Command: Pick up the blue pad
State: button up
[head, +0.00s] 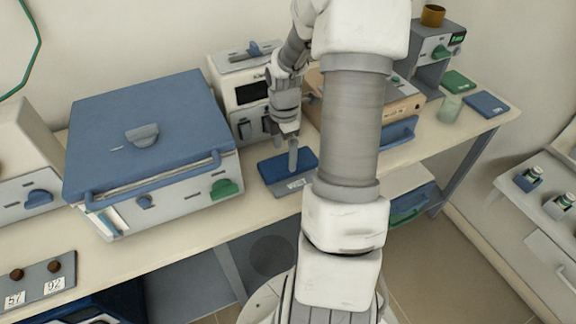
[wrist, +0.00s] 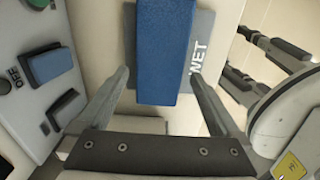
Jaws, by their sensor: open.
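The blue pad (head: 287,165) lies on a grey plate (head: 293,186) on the bench, between the blue-lidded furnace and my arm. In the wrist view the blue pad (wrist: 164,52) sits on the grey plate (wrist: 203,30), which is marked "WET". My gripper (head: 293,158) points down over the pad in the head view. In the wrist view my gripper (wrist: 158,84) is open, with one finger on each side of the pad. Nothing is between the fingers but the pad's near part in line of sight; I cannot tell the height gap.
A furnace with a blue lid (head: 150,130) stands to the left. A white device (head: 245,90) with dark switches stands behind the pad. A green pad (head: 457,81), a dark blue pad (head: 486,104) and a pale green cup (head: 449,108) are at the right end.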

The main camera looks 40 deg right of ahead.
aim_at(285, 162)
notch_tip(285, 162, down, 3)
jog(key=c, duration=1.1)
jog(key=shift+r, duration=0.2)
